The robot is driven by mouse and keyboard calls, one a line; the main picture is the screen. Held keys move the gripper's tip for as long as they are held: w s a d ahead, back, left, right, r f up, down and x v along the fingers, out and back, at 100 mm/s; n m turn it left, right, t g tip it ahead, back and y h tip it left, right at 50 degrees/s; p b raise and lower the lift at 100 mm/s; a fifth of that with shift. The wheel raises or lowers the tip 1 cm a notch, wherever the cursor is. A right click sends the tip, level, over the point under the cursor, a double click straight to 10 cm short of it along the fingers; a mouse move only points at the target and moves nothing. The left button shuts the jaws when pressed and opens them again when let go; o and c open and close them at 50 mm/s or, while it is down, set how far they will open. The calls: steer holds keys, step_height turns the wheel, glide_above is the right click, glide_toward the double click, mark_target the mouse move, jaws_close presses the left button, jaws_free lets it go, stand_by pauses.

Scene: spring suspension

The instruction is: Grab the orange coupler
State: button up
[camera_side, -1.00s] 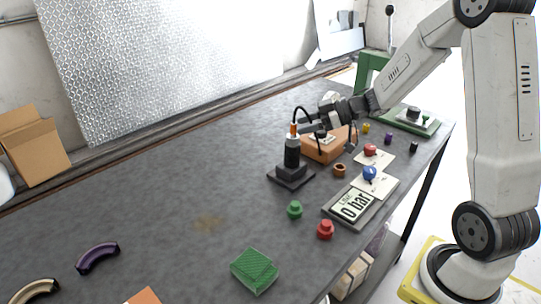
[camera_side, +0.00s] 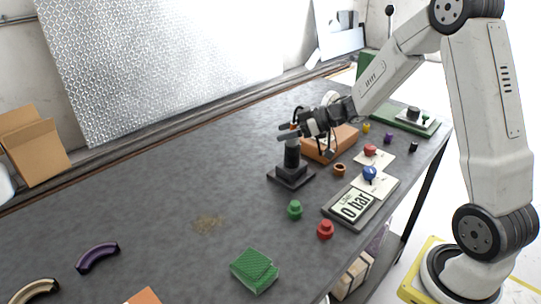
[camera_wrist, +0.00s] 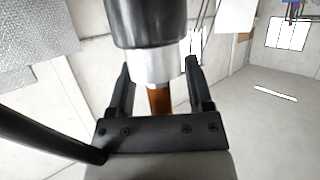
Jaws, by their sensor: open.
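The orange coupler (camera_wrist: 159,100) is an upright orange-brown cylinder joined to a silver collar (camera_wrist: 158,66) and a black cylinder (camera_wrist: 148,22) in the wrist view. In the side view the black cylinder (camera_side: 292,158) stands on a dark square base, and my gripper mostly hides the coupler on its top. My gripper (camera_side: 285,132) is level with the top of this post. Its fingers (camera_wrist: 158,68) are open, one on each side of the coupler and silver collar, with visible gaps. Nothing is gripped.
A black hose (camera_wrist: 45,138) runs close to my gripper on the left of the wrist view. An orange box (camera_side: 322,150) stands right of the post. The table's left-middle is mostly clear.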

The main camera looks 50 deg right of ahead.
steer(key=shift+c, duration=0.3)
jaws_close()
steer(key=shift+r, duration=0.15)
steer(key=shift+r, duration=0.4)
steer(key=shift+s+r, duration=0.2)
steer(key=shift+r, duration=1.05)
steer(key=s+a+r, duration=0.1)
steer(key=s+r, duration=0.8)
steer(key=s, duration=0.4)
steer(key=shift+s+a+r, duration=0.2)
steer(key=shift+s+a, duration=0.05)
steer(key=shift+a, duration=0.15)
